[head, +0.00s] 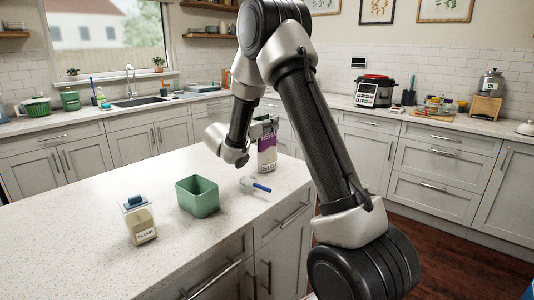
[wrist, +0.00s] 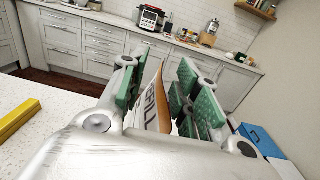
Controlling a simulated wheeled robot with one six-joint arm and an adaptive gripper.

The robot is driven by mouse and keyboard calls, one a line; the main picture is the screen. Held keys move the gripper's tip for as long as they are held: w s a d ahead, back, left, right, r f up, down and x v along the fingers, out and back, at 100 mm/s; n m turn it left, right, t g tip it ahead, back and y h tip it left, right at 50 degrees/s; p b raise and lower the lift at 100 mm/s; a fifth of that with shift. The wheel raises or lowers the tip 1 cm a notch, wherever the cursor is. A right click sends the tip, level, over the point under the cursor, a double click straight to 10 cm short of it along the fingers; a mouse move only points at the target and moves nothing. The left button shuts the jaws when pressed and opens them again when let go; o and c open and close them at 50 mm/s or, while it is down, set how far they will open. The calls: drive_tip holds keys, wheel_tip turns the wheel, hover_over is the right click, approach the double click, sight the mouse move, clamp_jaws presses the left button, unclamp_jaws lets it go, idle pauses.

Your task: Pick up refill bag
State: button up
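The refill bag (head: 267,158) is white and purple with "REFILL" lettering and stands upright at the far right part of the light island counter (head: 110,205). My gripper (head: 264,124) is at the top of the bag, its green pads level with the bag's upper part. In the wrist view the bag (wrist: 153,103) shows nearly edge-on between the two green-padded fingers of my gripper (wrist: 162,72). A gap shows between the bag and the right finger. The left finger is close to the bag; whether it touches is hard to tell.
A green bin (head: 198,198), a flour container (head: 139,220) with a blue lid and a blue-handled tool (head: 256,185) stand or lie on the island. A yellow bar (wrist: 18,118) and a blue box (wrist: 262,138) show in the wrist view. The island's left part is clear.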

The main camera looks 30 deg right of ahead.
clamp_jaws()
